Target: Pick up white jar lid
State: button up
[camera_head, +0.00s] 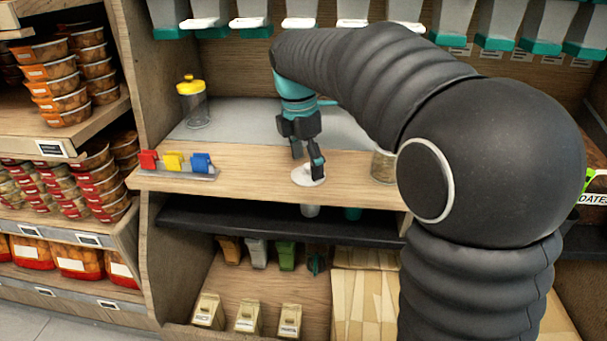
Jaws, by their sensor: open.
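The white jar lid (304,179) lies on the wooden counter (250,185) near its front edge, a small pale disc. My gripper (307,168) points down at the lid, its fingers apart. One fingertip overlaps the lid in the picture and covers part of it. I cannot tell whether the fingertip touches the lid. The other finger is behind and to the left. Nothing shows held between the fingers.
A jar with a yellow lid (194,103) stands at the back left. Red, yellow and blue clips (174,162) sit in a holder at the counter's left. Another jar (384,166) stands right of my gripper, partly hidden by my arm. White and teal dispensers hang above.

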jog(key=shift+f, duration=0.45)
jog(key=c, duration=1.4)
